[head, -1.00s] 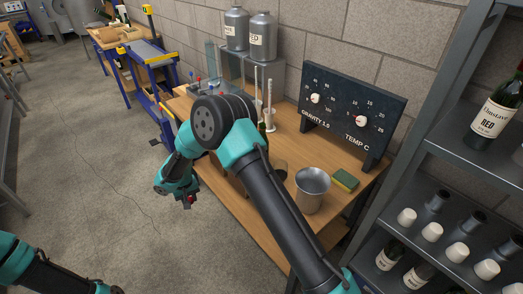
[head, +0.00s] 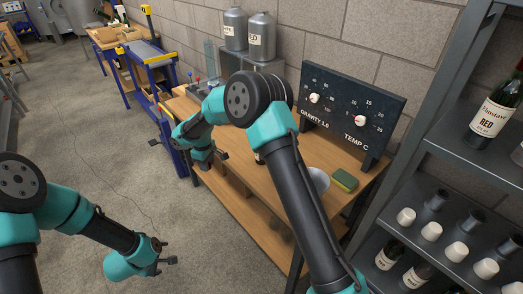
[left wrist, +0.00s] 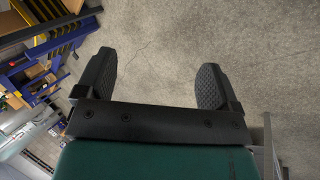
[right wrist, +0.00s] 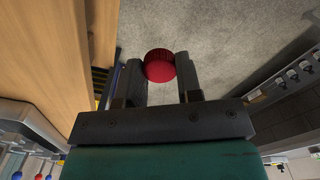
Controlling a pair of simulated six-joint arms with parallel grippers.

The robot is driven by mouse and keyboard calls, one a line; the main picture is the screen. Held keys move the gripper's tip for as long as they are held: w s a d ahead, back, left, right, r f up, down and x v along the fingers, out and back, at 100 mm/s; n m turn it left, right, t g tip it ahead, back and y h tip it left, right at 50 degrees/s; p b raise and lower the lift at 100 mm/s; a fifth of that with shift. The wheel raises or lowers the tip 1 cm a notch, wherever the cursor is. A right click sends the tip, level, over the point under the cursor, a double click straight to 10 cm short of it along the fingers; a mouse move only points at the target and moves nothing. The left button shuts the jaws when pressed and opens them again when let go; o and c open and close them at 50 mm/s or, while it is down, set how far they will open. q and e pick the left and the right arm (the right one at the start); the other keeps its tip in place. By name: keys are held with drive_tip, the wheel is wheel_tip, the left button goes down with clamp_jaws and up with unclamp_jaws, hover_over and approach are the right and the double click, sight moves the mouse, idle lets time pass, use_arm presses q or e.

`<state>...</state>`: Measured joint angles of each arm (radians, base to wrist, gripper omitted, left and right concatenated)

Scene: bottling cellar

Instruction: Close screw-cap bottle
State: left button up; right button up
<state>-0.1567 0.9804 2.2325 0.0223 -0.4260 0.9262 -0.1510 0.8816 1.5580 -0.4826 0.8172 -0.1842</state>
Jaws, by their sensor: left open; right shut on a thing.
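A red ribbed cap (right wrist: 160,66) sits between the fingers of my right gripper (right wrist: 161,75), which is shut on it. The right wrist view shows floor beyond the cap and the wooden bench edge to its left. In the head view my right gripper (head: 222,155) is at the bench's left edge; the cap cannot be made out there. My left gripper (head: 166,253) is low over the floor, left of the bench. It is open and empty in the left wrist view (left wrist: 152,85). The bottle on the bench is mostly or wholly hidden behind my right arm.
The wooden bench (head: 290,222) holds a metal cup (head: 320,178), partly hidden, a sponge (head: 344,179) and a dark gauge panel (head: 350,112). Metal canisters (head: 261,37) stand at the back. A rack (head: 440,150) with bottles is at right. Open floor lies left.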

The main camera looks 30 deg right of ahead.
use_arm(q)
drive_tip(key=w+d+r+n+t+h, duration=0.1)
drive_tip(key=w+d+r+n, duration=0.15)
drive_tip(key=d, duration=0.35)
drive_tip(key=w+d+r+n+t, duration=0.1)
drive_tip(key=w+d+r+n, duration=0.1)
drive_tip(key=w+d, duration=0.25)
drive_tip(key=d+r+n+t+h, duration=0.1)
drive_tip(key=d+r+n, duration=0.3)
drive_tip(key=d, duration=0.6)
drive_tip(key=w+d+r+n+t+h, duration=0.1)
drive_tip(key=d+r, duration=0.4)
drive_tip(key=d, duration=0.6)
drive_tip(key=d+r+n+h, duration=0.3)
drive_tip(key=d+r+n, duration=0.2)
drive_tip(key=d, duration=0.5)
drive_tip(key=shift+w+d+r+n+t, duration=0.3)
drive_tip(key=shift+r+n+t, duration=0.1)
drive_tip(key=shift+n, duration=0.45)
use_arm(e)
drive_tip(key=s+d+r+n, duration=0.3)
drive_tip(key=d+r+n, duration=1.3)
drive_tip(key=d+r, duration=0.6)
drive_tip(key=shift+s+d+n, duration=0.2)
drive_tip(key=shift+d+n, duration=0.1)
drive_tip(key=shift+d, duration=0.15)
use_arm(q)
drive_tip(key=shift+f, duration=0.1)
drive_tip(key=shift+x, duration=5.95)
